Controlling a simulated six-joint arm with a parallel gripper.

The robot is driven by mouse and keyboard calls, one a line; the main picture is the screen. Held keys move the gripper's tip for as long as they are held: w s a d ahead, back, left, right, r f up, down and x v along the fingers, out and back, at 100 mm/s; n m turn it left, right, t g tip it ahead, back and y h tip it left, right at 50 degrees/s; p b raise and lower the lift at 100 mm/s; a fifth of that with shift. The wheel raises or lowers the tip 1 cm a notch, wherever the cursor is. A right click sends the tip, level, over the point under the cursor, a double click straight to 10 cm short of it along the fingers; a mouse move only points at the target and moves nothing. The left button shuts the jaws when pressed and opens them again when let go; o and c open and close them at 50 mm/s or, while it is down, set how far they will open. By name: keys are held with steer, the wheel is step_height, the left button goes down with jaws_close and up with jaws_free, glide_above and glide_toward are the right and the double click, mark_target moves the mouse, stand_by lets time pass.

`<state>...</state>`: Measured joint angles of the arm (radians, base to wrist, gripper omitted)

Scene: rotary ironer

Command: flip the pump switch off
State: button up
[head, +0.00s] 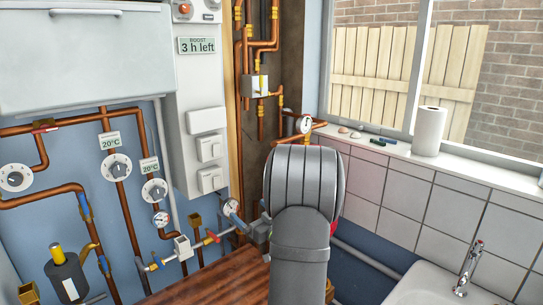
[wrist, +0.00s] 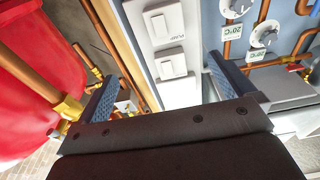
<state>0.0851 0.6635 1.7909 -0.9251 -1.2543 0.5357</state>
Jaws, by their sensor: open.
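Two white rocker switches are on the grey wall cabinet in the head view, an upper one (head: 210,149) and a lower one (head: 211,180). The wrist view is roughly upside down and shows two switches, one near the top (wrist: 158,24) and one below it (wrist: 174,66). A small PUMP label (wrist: 176,37) sits between them, by the edge of the top one's plate. I cannot tell for certain which switch it names, nor their rocker positions. My gripper (wrist: 162,72) is open and empty, with its fingers apart in front of the panel. My arm hides it in the head view.
Copper pipes (head: 124,200) with thermostat dials (head: 115,167) run left of the cabinet. A valve manifold (head: 183,248) is below it. A red surface (wrist: 35,55) fills the wrist view's left side. The sink (head: 440,285) and windowsill (head: 470,161) are at right.

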steer(key=shift+n, duration=0.3)
steer(key=c, duration=0.7)
steer(key=shift+w+a+n, duration=0.1)
steer(key=shift+n, duration=0.3)
steer(key=c, duration=0.4)
steer(key=n, duration=0.4)
steer(key=shift+w+a+r, duration=0.25)
jaws_close()
steer(key=n, duration=0.4)
steer(key=w+a+n, duration=0.1)
steer(key=n, duration=0.3)
steer(key=r+n, duration=0.1)
steer(key=n, duration=0.3)
steer(key=shift+w+a+n, duration=0.15)
steer(key=shift+a+n, duration=0.05)
steer(key=shift+n, duration=0.1)
